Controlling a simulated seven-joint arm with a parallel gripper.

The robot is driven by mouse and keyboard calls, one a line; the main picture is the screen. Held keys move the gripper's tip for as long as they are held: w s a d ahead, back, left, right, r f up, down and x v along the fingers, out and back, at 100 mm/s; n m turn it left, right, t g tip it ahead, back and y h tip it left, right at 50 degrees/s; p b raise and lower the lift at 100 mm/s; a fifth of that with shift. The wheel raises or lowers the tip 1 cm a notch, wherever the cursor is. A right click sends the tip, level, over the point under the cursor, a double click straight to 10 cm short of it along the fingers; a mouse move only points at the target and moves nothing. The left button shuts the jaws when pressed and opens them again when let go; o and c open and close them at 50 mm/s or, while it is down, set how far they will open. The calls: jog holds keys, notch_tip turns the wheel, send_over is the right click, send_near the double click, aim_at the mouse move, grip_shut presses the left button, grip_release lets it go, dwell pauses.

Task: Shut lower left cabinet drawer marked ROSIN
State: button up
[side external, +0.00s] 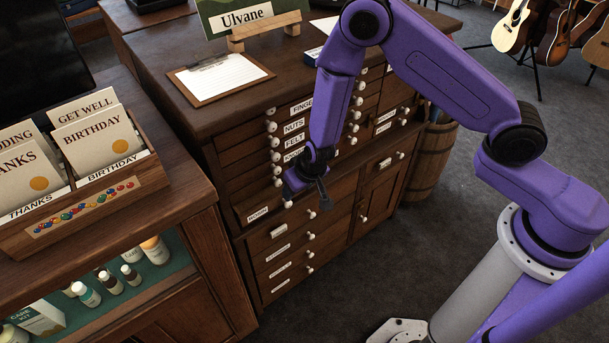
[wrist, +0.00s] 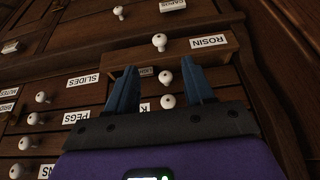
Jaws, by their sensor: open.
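The drawer marked ROSIN (side external: 268,208) is at the lower left of the dark wooden cabinet's small-drawer rows in the side view. Its front stands out from the rows above it, so it is partly open. In the wrist view its label (wrist: 208,41) and white round knob (wrist: 159,40) show clearly. My gripper (side external: 322,193) is in front of the cabinet, just right of this drawer's knob in the side view. In the wrist view its two blue fingers (wrist: 160,72) are spread and empty, with the knob beyond the tips between them. Contact cannot be seen.
Other drawers carry labels such as NUTS (side external: 293,127) and FELT (side external: 294,140), with white knobs close around my gripper. Larger drawers (side external: 282,252) lie below. A clipboard (side external: 220,77) rests on the cabinet top. A card-display counter (side external: 100,215) is at left, a barrel (side external: 432,160) at right.

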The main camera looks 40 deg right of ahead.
jog(key=v, duration=0.7)
jog(key=shift+f, duration=0.2)
jog(key=c, duration=0.9)
jog(key=a+f+m+t, duration=0.1)
jog(key=f+m, duration=0.1)
jog(key=a+f+m+t+h, duration=0.1)
jog(key=f+m, duration=0.2)
jog(key=s+a+f+m+t+h, duration=0.1)
jog(key=f+m, duration=0.1)
jog(key=m, duration=0.1)
jog(key=shift+f, duration=0.35)
grip_shut()
jog(key=m+t+y, duration=0.2)
jog(key=m+t, duration=0.5)
jog(key=m, duration=0.3)
send_near(270, 207)
jog(key=x, duration=0.5)
jog(key=shift+w+f, duration=0.2)
jog(key=shift+w, duration=0.55)
